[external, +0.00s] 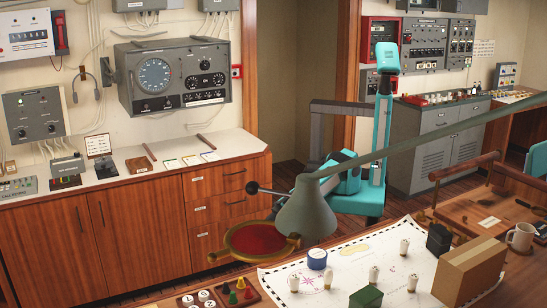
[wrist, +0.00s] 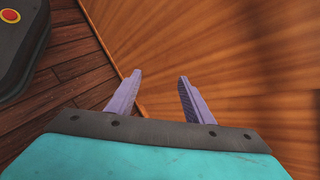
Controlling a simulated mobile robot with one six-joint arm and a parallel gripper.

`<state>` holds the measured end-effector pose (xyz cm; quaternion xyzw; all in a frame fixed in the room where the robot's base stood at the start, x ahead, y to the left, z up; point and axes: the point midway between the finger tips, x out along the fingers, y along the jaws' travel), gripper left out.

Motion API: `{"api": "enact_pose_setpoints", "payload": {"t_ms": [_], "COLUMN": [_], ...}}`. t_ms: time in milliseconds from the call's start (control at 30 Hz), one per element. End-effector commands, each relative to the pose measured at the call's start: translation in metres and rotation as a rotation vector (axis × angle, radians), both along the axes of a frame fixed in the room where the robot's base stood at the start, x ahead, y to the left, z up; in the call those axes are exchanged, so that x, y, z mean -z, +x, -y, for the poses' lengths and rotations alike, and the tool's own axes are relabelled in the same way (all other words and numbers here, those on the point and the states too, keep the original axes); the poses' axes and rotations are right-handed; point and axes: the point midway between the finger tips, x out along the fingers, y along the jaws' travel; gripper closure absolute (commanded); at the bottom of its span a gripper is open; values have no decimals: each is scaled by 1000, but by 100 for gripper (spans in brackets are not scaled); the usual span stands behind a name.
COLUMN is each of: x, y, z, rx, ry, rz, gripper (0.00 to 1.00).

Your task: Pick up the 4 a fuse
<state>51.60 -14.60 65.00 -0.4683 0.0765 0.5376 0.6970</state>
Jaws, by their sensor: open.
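Several small white, dark-topped cylinders stand on the chart table in the external view, one of them near the middle (external: 404,246). They may be fuses, but no rating is readable and I cannot tell which, if any, is the 4 A fuse. No fuse shows in the wrist view. My gripper (wrist: 160,76) is open, with its two purple fingers apart and nothing between them. It faces a wooden panel (wrist: 235,60) and dark plank floor (wrist: 75,65). In the external view my teal arm is beyond the chart table, and its fingers cannot be made out.
A green lamp (external: 306,208) and its long arm cross in front of my arm. The white chart (external: 340,272) carries a blue tin (external: 317,259), a green box (external: 366,297) and a cardboard box (external: 470,268). A wooden cabinet (external: 140,215) stands at left, a grey one (external: 430,150) at back right.

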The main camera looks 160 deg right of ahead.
Motion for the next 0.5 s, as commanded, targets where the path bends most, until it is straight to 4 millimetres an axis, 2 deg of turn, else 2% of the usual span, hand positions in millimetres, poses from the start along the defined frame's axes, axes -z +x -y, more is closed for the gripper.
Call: {"api": "enact_pose_setpoints", "payload": {"t_ms": [33,200,500], "x": [-8,-35,-72], "y": [3,10,15], "z": [13,42,74], "rx": [40,133,232], "ry": [19,71,142], "rz": [20,69,132], "gripper": [53,53,53]}}
